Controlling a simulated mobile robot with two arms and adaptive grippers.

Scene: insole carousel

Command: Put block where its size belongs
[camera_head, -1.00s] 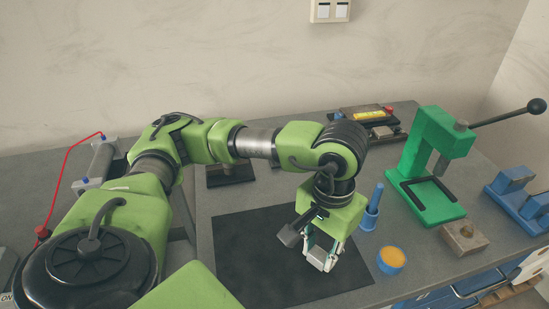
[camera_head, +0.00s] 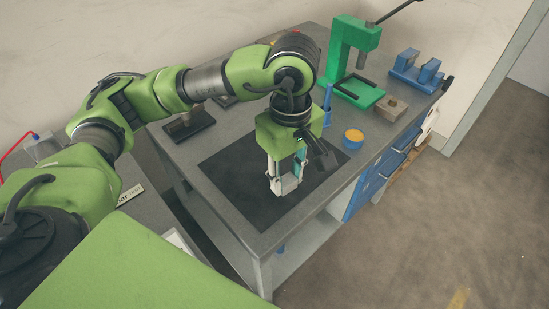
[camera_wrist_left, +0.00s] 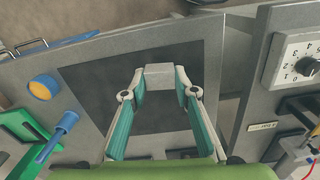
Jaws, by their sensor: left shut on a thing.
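My left gripper (camera_head: 284,184) points down over the black mat (camera_head: 230,171) on the grey table. In the left wrist view its two fingers (camera_wrist_left: 160,84) are closed on the sides of a small plain grey block (camera_wrist_left: 160,75). My right gripper is not in view.
Right of the mat are a blue-and-orange pot (camera_head: 354,137), a blue post (camera_head: 327,105), a green lever press (camera_head: 352,60), a brown block (camera_head: 391,108) and a blue fixture (camera_head: 415,72). A dark fixture (camera_head: 188,126) stands behind the mat. A dial panel (camera_wrist_left: 300,62) shows right in the wrist view.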

